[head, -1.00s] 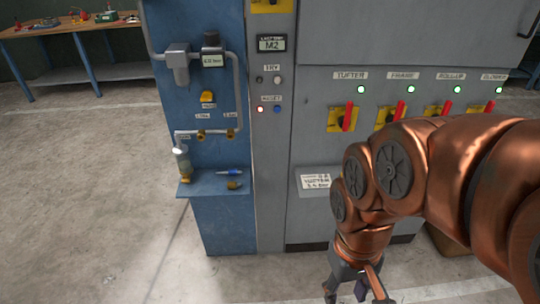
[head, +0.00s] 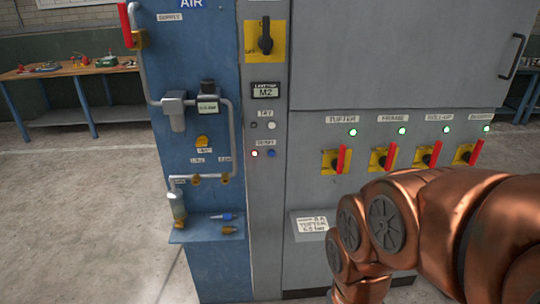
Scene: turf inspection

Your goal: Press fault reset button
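A small blue button (head: 272,154) sits on the narrow grey panel column in the head view, beside a small glowing red lamp (head: 255,154). A white label (head: 265,142), which seems to read RESET, is just above them. Higher on the column are a small display (head: 265,90) reading M2 and a TRY label with a dark dot and a pale button (head: 272,126) under it. My copper arm comes in from the lower right, apart from the button in the picture. My gripper is below the frame, out of view.
A grey cabinet carries several red-handled yellow switches (head: 336,160) with green lamps above. A blue air panel (head: 205,60) with pipes and a small shelf (head: 205,232) stands left of the column. A workbench (head: 70,72) is behind; the floor at left is clear.

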